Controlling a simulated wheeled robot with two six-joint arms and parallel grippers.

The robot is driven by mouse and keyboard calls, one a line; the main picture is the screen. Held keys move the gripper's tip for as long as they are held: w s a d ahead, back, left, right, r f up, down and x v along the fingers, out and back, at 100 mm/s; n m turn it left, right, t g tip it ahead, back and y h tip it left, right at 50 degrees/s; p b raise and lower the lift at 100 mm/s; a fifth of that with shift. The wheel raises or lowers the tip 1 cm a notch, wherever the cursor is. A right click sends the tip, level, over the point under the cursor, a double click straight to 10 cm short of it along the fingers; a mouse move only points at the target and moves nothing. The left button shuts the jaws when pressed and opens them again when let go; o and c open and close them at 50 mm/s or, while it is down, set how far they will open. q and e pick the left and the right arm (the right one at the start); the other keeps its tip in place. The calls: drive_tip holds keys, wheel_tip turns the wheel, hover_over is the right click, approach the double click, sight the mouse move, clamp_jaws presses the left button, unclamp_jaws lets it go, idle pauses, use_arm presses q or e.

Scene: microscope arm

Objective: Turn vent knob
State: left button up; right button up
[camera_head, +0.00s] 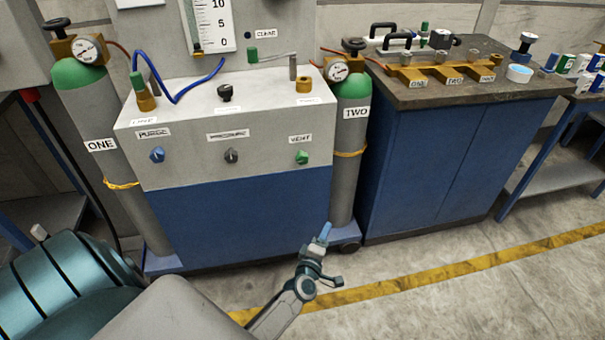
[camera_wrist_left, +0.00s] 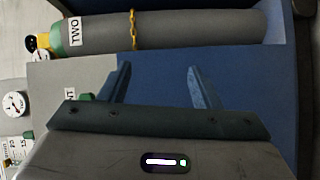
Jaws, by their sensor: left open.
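The green vent knob (camera_head: 302,157) sits on the right of the sloped grey panel (camera_head: 190,170), under a VENT label (camera_head: 300,139). My left gripper (camera_head: 323,238) is below and a little right of the knob, apart from it, near the foot of cylinder TWO. In the left wrist view its two fingers (camera_wrist_left: 160,88) are spread with nothing between them, facing the blue cabinet front. There the green knob (camera_wrist_left: 86,97) shows partly beside the left finger, half hidden by the gripper body. My right gripper is not in view.
Gas cylinder ONE (camera_head: 95,130) stands left of the panel and cylinder TWO (camera_head: 348,150) stands right, close to the vent knob. A blue purge knob (camera_head: 157,155) and a dark pressure knob (camera_head: 231,156) share the panel. The floor at right is open.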

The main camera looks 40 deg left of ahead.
use_arm(q)
drive_tip(key=w+a+r+n+y+b, duration=0.35)
drive_tip(key=r+n+y, duration=0.25)
drive_tip(key=r+n, duration=0.4)
drive_tip(key=n+g+y+b, duration=0.2)
drive_tip(key=n+g+y, duration=0.15)
drive_tip(key=n, duration=0.95)
approach(303, 161)
drive_tip(key=shift+g, duration=0.35)
drive_tip(key=x, duration=1)
drive_tip(key=shift+w+a+r, duration=0.1)
drive_tip(key=shift+w+a, duration=0.05)
drive_tip(key=shift+w, duration=0.25)
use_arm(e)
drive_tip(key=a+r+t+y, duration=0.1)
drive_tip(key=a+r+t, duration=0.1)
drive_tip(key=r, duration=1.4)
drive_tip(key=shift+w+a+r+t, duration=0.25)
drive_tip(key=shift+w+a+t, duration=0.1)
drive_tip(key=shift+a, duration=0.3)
use_arm(q)
drive_tip(key=shift+c, duration=0.5)
